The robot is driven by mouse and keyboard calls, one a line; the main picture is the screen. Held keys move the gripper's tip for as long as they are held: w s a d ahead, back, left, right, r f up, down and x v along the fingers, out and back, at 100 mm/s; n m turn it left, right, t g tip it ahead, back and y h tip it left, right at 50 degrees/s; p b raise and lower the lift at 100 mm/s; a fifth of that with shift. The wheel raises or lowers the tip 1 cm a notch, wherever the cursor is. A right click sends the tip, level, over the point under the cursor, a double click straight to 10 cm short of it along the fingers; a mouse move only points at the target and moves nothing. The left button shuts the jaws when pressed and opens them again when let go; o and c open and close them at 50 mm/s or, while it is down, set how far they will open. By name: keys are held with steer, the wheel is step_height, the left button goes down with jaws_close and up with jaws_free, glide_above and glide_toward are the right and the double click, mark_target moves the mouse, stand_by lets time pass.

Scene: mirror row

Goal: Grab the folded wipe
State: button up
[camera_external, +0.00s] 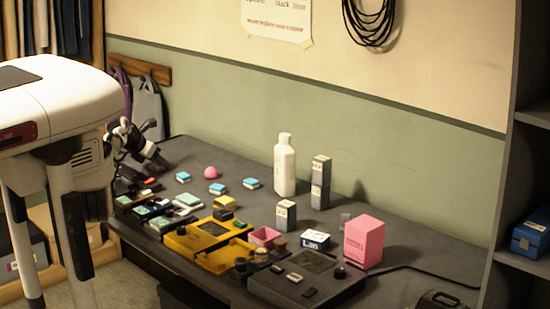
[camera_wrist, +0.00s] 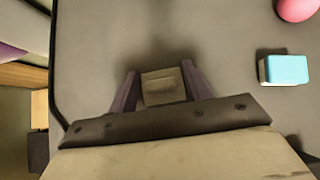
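In the wrist view, a small grey-beige, flat block (camera_wrist: 162,88) with a fold-like line across it lies between the fingers of my gripper (camera_wrist: 159,68). It looks like the folded wipe. The fingers stand apart on either side of it, with a narrow gap at the left finger; contact on the right is unclear. In the external view, my gripper (camera_external: 160,160) points down over the far left end of the dark table, and the wipe cannot be made out there.
Small cyan-and-white blocks (camera_external: 183,177) and a pink ball (camera_external: 210,172) are near my gripper. A cyan block (camera_wrist: 286,69) is to its right in the wrist view. Several trays and boxes, including a yellow tray (camera_external: 222,262), crowd the table's front; a white bottle (camera_external: 285,168) stands behind.

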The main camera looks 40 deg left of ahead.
steer(key=c, duration=0.5)
